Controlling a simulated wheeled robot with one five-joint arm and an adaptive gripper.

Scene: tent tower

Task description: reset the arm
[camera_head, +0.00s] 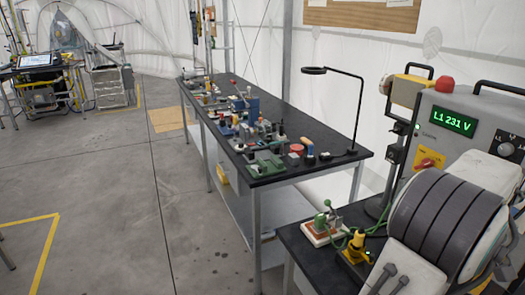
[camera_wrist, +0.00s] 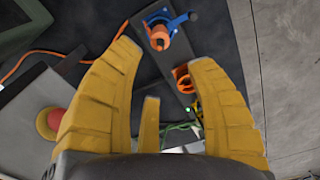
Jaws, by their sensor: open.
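My gripper (camera_wrist: 165,55) shows in the wrist view with its yellow ribbed fingers spread wide apart. It is open and nothing is held between the fingers. Beyond the fingers lies a dark bar carrying a blue and orange fitting (camera_wrist: 160,34) and an orange ring-shaped part (camera_wrist: 183,77). These look apart from the fingers, but the distance is hard to tell. In the head view I cannot make out my gripper.
A nearer bench carries a green-handled device (camera_head: 326,222). A grey panel (camera_head: 450,122) reads "L1 231 V". A red button (camera_wrist: 48,122) lies left of my fingers. Floor (camera_head: 110,190) at left is clear.

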